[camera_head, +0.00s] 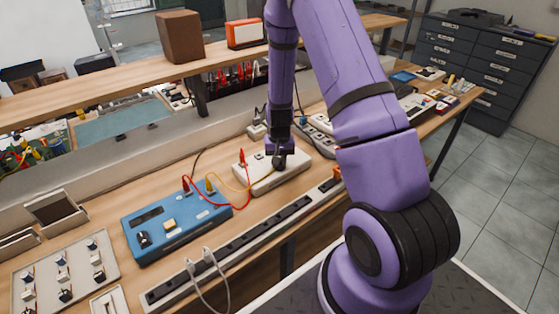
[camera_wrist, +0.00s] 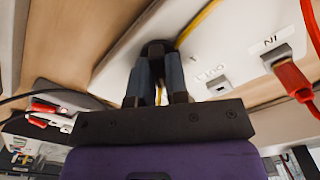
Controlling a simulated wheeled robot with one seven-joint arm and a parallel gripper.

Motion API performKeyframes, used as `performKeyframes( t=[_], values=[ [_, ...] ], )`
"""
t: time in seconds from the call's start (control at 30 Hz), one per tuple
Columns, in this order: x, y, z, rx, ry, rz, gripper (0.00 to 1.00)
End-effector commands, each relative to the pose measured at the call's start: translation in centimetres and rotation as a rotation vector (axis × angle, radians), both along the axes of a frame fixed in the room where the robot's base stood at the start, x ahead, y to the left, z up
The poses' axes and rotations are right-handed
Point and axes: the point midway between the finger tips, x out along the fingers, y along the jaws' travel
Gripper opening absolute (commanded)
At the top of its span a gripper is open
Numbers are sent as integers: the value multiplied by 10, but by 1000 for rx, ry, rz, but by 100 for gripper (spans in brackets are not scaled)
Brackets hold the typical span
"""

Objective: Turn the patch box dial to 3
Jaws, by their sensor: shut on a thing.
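The patch box (camera_head: 262,184) is the white box on the bench. A red plug (camera_head: 242,157) stands in it, and the same plug shows in the wrist view (camera_wrist: 290,76) in the socket marked IN. My gripper (camera_head: 279,160) reaches down onto the right part of the box. In the wrist view my gripper (camera_wrist: 158,68) is shut on a black dial (camera_wrist: 154,46), its two fingers either side of it. A yellow cable (camera_wrist: 200,20) runs close beside the dial. The dial's pointer and its number marks are hidden or too small to read.
A blue box (camera_head: 180,225) with its own black knob stands left of the patch box, joined by red and yellow leads. A dark power strip (camera_head: 235,245) runs along the front. A switch panel (camera_head: 65,270) lies at left. A shelf (camera_head: 130,90) spans behind.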

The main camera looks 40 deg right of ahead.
Motion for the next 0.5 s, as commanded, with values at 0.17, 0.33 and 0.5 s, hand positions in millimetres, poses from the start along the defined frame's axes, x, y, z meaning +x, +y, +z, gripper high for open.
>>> performKeyframes(
  t=[0.17,0.33,0.5],
  values=[
    [0,0,0,-1,-1,-74,0],
    [0,0,0,0,-1,-111,0],
    [0,0,0,-1,-1,-123,0]
  ],
)
